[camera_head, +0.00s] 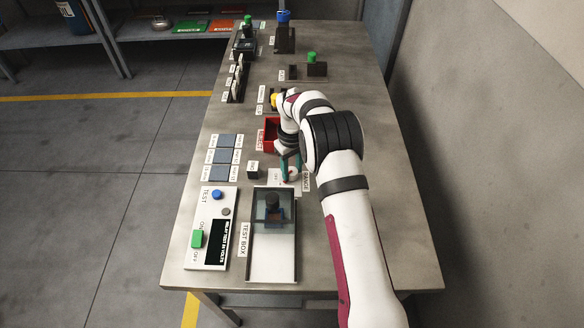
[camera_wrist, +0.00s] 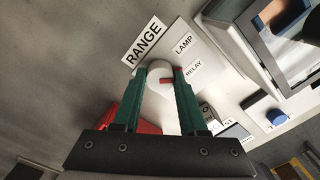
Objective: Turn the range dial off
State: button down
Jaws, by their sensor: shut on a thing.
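The range dial is a round white knob (camera_wrist: 159,77) with a red mark on its right side, on a pale plate. The exact setting is hard to tell, as the right finger covers part of the plate. In the head view my gripper (camera_head: 290,167) is down at the table, over the dial, which is mostly hidden.
A red bin (camera_head: 271,134) stands just behind my gripper. The test box (camera_head: 261,272) and a white test panel (camera_head: 205,252) are in front and to the left. Blue-grey trays (camera_head: 223,156) lie left. The table's right side is clear beyond my arm.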

aim_at(292, 171)
jog(key=shift+m, duration=0.3)
jog(key=m, duration=0.3)
jog(key=shift+m, duration=2.6)
jog(key=shift+c, duration=2.2)
grip_release()
notch_tip(292, 171, up, 16)
